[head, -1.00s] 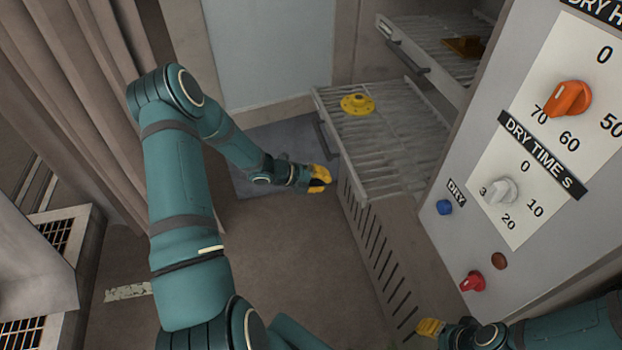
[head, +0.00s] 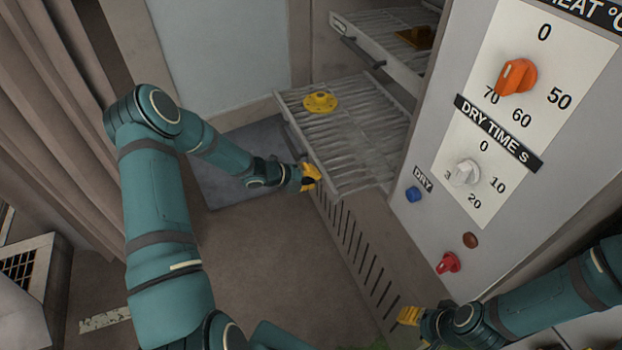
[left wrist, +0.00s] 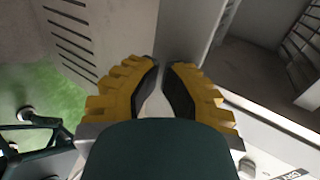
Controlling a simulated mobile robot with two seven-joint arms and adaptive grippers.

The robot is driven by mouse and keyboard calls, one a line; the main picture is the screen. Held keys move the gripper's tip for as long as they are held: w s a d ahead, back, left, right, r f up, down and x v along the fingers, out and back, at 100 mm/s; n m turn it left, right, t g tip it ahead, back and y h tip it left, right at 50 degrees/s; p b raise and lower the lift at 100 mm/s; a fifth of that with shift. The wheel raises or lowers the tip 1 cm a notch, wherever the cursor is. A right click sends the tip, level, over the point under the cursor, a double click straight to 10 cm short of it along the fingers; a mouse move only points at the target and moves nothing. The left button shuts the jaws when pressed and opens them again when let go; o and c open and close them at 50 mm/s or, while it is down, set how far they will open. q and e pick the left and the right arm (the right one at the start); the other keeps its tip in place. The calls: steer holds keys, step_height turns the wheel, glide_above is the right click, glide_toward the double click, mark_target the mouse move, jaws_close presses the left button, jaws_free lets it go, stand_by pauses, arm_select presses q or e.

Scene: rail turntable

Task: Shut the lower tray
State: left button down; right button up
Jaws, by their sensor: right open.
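The lower tray (head: 345,165) is a pale wire rack pulled out of the drying cabinet, with a dark handle (head: 291,143) on its front edge. A yellow flanged part (head: 320,102) lies on it. My left gripper (head: 314,176) is at the tray's front edge, nearer me than the handle; I cannot tell if they touch. In the left wrist view its two fingertips (left wrist: 161,68) are close together with a narrow gap and nothing seen between them. My right gripper (head: 406,316) is open and empty, low beside the cabinet, below the control panel.
The upper tray (head: 375,42) is also out, with an orange-brown part (head: 415,37) on it. The cabinet panel (head: 500,130) carries knobs and buttons on the right. A slotted cabinet base (head: 355,245) stands below the lower tray. The floor (head: 270,250) left of it is clear.

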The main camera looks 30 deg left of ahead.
mark_target(383, 155)
arm_select(q)
steer(key=w+d+b, duration=0.1)
steer(key=w+d, duration=0.2)
steer(key=w+d+b, duration=0.2)
steer(key=w+d, duration=0.1)
steer(key=w, duration=0.1)
steer(key=shift+w+d+f, duration=0.1)
steer(key=shift+w+d, duration=0.2)
steer(key=shift+d, duration=0.05)
steer(key=w+d, duration=0.2)
steer(key=w, duration=0.1)
steer(key=w+d, duration=0.3)
steer(key=w+d+b, duration=0.1)
steer(key=w+d, duration=0.2)
steer(key=shift+w, duration=0.3)
steer(key=shift+w+d, duration=0.5)
steer(key=shift+w, duration=0.05)
steer(key=shift+d+r, duration=0.1)
steer(key=shift+r, duration=0.15)
steer(key=shift+w, duration=0.1)
steer(key=shift+d+r, duration=0.1)
